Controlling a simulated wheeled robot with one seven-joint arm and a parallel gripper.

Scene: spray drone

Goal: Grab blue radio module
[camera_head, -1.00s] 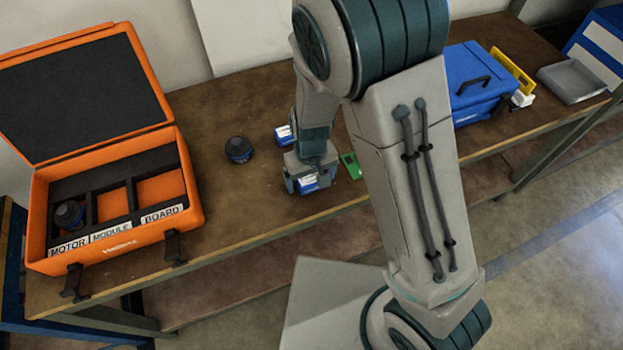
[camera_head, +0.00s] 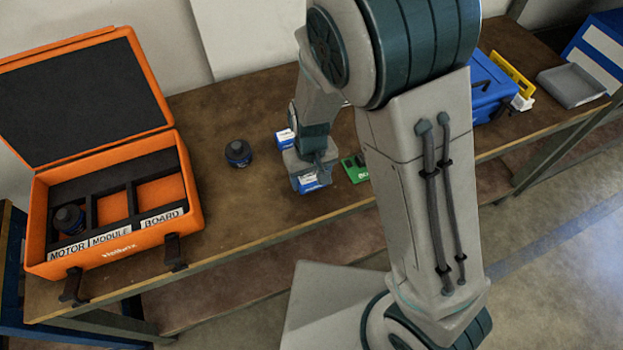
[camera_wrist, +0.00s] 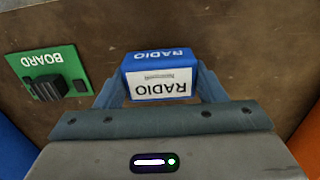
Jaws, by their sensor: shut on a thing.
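The blue radio module (camera_head: 311,183) is a small blue block with a white label, on the workbench. In the wrist view the module (camera_wrist: 160,88) reads "RADIO" upside down and sits between my two fingers. My gripper (camera_wrist: 160,77) is shut on it, with a finger against each side. In the head view my gripper (camera_head: 307,176) comes down over the module and hides its upper part. I cannot tell whether the module still touches the bench.
A second blue and white block (camera_head: 284,137) stands just behind my gripper. A green board (camera_head: 355,170) lies to the right, a dark motor (camera_head: 238,152) to the left. An open orange case (camera_head: 190,205) with labelled compartments stands at left, a blue toolbox (camera_head: 488,88) at right.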

